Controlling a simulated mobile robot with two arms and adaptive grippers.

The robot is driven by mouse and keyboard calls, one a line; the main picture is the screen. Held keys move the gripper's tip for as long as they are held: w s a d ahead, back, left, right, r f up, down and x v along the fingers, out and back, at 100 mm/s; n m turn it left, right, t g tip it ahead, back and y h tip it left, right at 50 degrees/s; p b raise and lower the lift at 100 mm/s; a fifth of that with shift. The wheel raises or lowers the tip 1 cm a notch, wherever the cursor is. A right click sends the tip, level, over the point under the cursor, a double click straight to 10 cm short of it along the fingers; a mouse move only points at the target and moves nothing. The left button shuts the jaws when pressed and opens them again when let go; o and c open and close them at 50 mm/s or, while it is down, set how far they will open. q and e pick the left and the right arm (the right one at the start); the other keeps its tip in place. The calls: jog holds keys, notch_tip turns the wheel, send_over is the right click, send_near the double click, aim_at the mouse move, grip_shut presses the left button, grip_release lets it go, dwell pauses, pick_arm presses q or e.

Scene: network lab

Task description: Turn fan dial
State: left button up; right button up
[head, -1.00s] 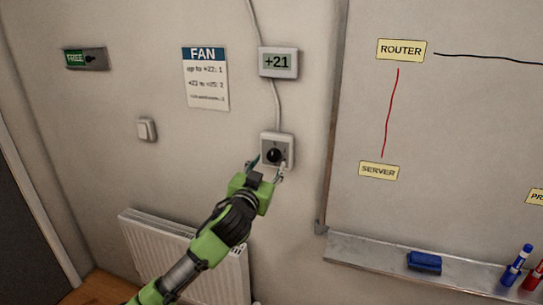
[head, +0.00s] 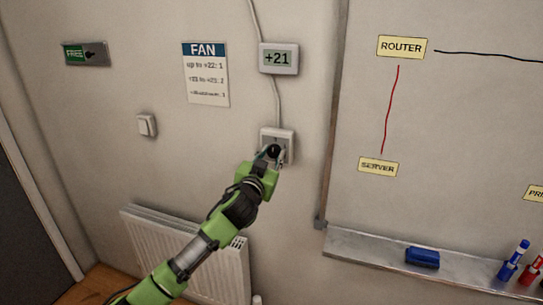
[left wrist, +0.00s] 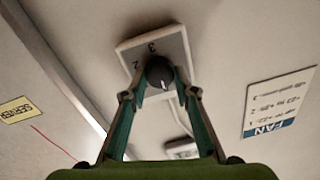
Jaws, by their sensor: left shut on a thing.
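The fan dial is a black round knob (left wrist: 159,72) on a white wall plate (head: 287,137), below the thermostat display. In the left wrist view the plate shows the digits 3 and 2 and the knob has a white pointer mark. My left gripper (head: 272,155) is shut on the knob, with one finger on each side of it, as the left wrist view (left wrist: 159,82) shows. The display (head: 278,59) reads +21. The FAN sheet (head: 206,75) reads "up to +22: 1"; its lower lines are blurred. My right gripper is not in view.
A whiteboard (head: 456,180) with a marker ledge (head: 365,248) is at the right. A radiator (head: 165,250) is below the dial. A light switch (head: 147,125) and a FREE sign (head: 86,53) are on the wall at the left. A cable runs from the display to the plate.

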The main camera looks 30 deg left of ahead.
pick_arm(q)
jog(key=shift+m, duration=0.3)
jog(key=m+p, duration=0.1)
jog(key=m, duration=0.4)
jog(key=shift+f+m, duration=0.1)
jog(key=shift+m, duration=0.2)
jog(key=m+p, duration=0.1)
jog(key=m, duration=0.4)
jog(key=shift+d+f+m+t, duration=0.1)
jog(key=shift+f+m+t, duration=0.05)
jog(key=shift+m+t, duration=0.25)
jog(key=o, duration=1.1)
jog(key=v, duration=1.2)
